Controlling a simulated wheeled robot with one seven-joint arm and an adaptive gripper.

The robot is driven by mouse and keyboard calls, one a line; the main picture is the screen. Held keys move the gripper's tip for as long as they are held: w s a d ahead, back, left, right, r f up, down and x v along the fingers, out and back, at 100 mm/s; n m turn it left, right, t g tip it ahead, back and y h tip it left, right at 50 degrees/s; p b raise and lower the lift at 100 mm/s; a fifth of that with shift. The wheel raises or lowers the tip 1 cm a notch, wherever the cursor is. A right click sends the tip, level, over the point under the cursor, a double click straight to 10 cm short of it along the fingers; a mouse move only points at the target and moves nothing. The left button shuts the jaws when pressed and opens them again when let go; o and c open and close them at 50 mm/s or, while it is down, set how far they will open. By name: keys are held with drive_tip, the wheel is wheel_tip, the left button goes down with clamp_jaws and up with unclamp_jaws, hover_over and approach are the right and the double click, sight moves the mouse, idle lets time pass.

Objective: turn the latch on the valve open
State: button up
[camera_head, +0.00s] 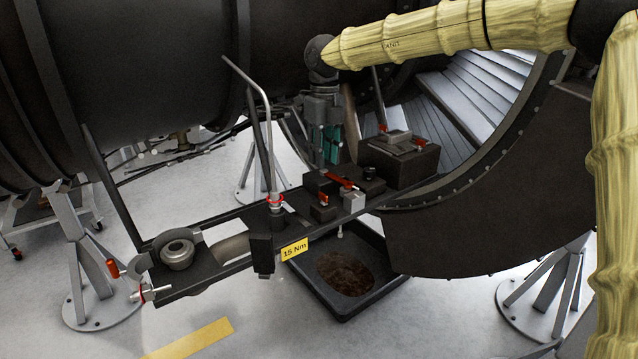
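My gripper (326,160) hangs from the yellow-sleeved arm, pointing down over the dark rail. Its teal finger parts show, but I cannot tell how far apart they are, and nothing is clearly seen between them. Just below and slightly right of it is a red lever (341,181) on a small dark fitting on the rail, which looks like the valve's latch. The lever lies roughly flat, slanting down to the right. A gap seems to remain between fingertips and lever; contact cannot be made out. Another small red tab (324,198) sits on a dark block just in front.
A tall bent grey bar (268,130) with a red ring stands left of my gripper. A dark box (400,164) with red tabs stands to the right. A yellow "15 Nm" tag (294,250) hangs in front. A black drip tray (385,283) lies below. The engine casing (150,70) is behind.

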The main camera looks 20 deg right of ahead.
sight(322, 193)
drive_tip(key=f+p, duration=0.1)
drive_tip(key=f, duration=0.2)
drive_tip(key=f+p, duration=0.1)
drive_tip(key=f, duration=0.1)
drive_tip(key=f+p, duration=0.1)
drive_tip(key=f, duration=0.2)
drive_tip(key=shift+s+a+f, duration=0.2)
drive_tip(key=shift+s+f, duration=0.15)
drive_tip(key=shift+w+a+f, duration=0.1)
drive_tip(key=shift+a+f, duration=0.05)
drive_tip(key=shift+f, duration=0.4)
clamp_jaws()
